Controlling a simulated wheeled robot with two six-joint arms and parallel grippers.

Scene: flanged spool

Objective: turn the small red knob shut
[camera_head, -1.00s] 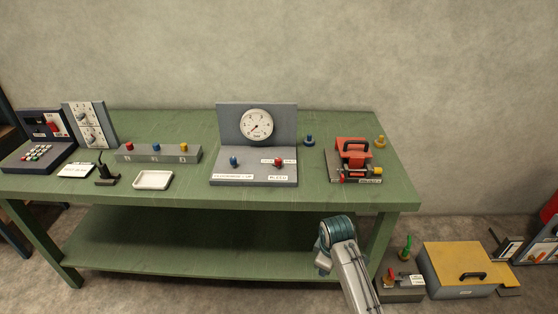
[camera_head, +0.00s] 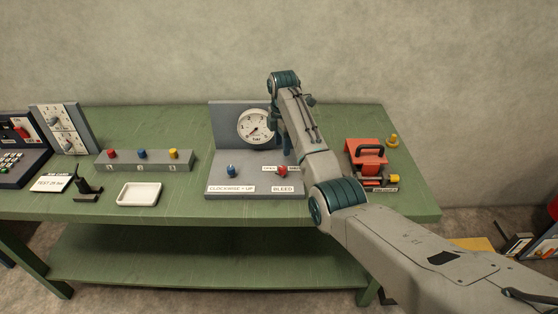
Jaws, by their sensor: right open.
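The small red knob (camera_head: 283,171) sits at the right of the grey gauge panel's base (camera_head: 257,184), above a label reading BLEED. A small label behind it is partly hidden by my right arm. My right gripper (camera_head: 286,150) points down over the panel, just above and behind the red knob; it is open, and I see nothing in it. The fingertips are small and partly hidden by my forearm, so I cannot tell whether they touch the knob. A blue knob (camera_head: 232,171) sits to the left on the same base. My left gripper is not in view.
The round gauge (camera_head: 255,127) stands upright close beside my wrist. A button box (camera_head: 142,161) and white tray (camera_head: 139,194) stand left. The green table (camera_head: 200,135) has bare strips between.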

